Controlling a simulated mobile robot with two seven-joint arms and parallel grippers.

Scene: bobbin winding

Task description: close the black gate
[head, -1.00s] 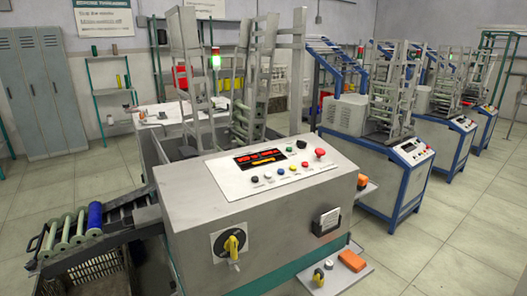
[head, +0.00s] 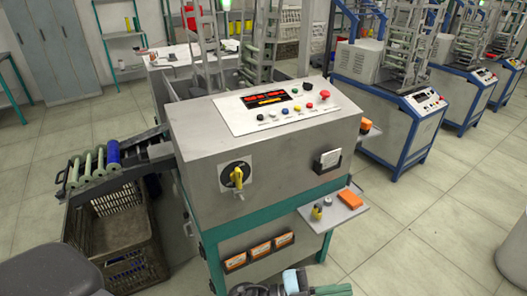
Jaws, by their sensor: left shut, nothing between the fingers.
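A black sloping chute (head: 147,158) comes out of the left side of the grey winding machine. A small black piece that looks like the gate (head: 62,179) is at its lower left end. I cannot tell how far it is open. Several pale green bobbins (head: 88,163) and a blue bobbin (head: 113,152) lie side by side on the chute, close to that end. My left gripper (head: 292,284) is at the bottom edge, cut off by the frame, in front of the machine and far from the gate. It is shut and empty. My right gripper is not in view.
A dark slatted crate (head: 125,258) stands on the floor under the chute. Other blue-framed machines stand behind.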

